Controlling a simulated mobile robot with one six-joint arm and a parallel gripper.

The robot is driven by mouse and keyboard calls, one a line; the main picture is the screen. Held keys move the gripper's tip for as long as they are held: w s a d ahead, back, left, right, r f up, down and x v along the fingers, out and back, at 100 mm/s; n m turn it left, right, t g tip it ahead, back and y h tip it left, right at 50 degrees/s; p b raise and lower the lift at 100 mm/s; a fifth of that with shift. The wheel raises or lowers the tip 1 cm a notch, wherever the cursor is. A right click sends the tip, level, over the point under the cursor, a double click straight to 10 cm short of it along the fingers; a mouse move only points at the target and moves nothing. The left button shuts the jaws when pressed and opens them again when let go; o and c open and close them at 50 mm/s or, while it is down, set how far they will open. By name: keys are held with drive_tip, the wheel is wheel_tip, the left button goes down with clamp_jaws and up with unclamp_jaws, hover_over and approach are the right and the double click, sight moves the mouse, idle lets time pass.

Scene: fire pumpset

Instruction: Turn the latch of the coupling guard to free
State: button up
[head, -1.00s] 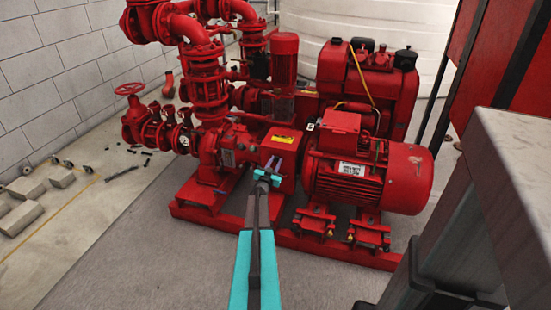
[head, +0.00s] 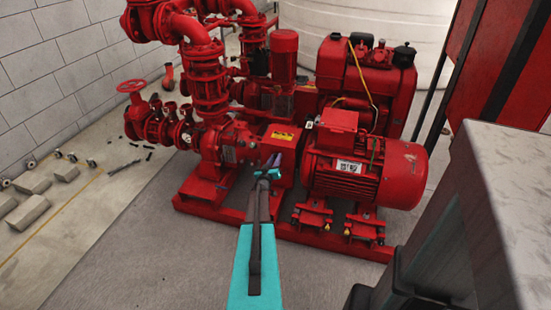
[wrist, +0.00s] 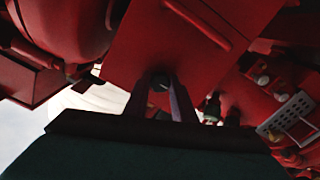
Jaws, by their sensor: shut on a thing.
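The coupling guard (head: 281,148) is a red box with a yellow label, between the pump and the motor. In the wrist view, its flat red face (wrist: 150,45) fills the upper middle. A small dark round knob, which looks like the latch (wrist: 158,82), sits on its lower part. My gripper (wrist: 159,88) has its two fingers on either side of this knob and is shut on it. In the head view, my gripper (head: 271,163) reaches the front of the guard and hides the latch. The latch's angle cannot be told.
The red motor (head: 362,175) stands right of the guard, and the red pump (head: 222,150) and pipework stand left. The red base frame (head: 330,240) runs below. A grey-topped block (head: 515,165) stands close at right. The floor (head: 150,235) at front left is clear.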

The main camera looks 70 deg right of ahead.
idle(0.3)
drive_tip(key=o, duration=1.1)
drive_tip(key=shift+c, duration=0.2)
drive_tip(key=shift+a, duration=0.1)
drive_tip(key=a, duration=1.3)
drive_tip(key=shift+s+a, duration=0.3)
drive_tip(key=shift+s, duration=0.1)
